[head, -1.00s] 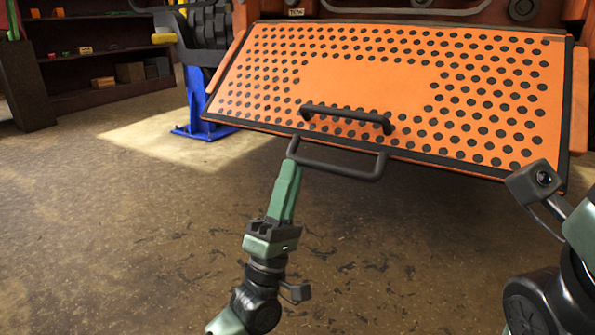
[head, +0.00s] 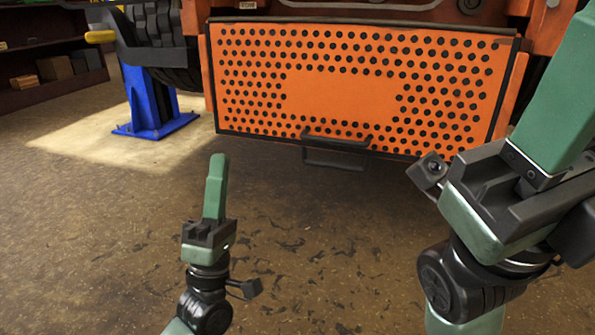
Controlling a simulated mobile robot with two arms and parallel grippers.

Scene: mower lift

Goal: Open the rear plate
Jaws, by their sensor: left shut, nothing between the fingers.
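The rear plate (head: 340,96) is an orange panel with black holes and a dark rim, in the middle of the head view. It hangs nearly upright at the back of the orange machine. A dark bar handle (head: 335,163) sticks out at its lower edge. My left gripper (head: 218,158) is shut and empty, pointing up, left of the handle and apart from it. My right gripper (head: 565,75) is large at the right, in front of the plate's right side. Its fingertips run out of the picture, so its opening is hidden.
A blue stand (head: 147,105) with a black upper part is on the left, on a lit patch of floor. A dark shelf (head: 40,95) with boxes is at the far left. The brown floor (head: 330,250) in front of the plate is clear apart from my arms.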

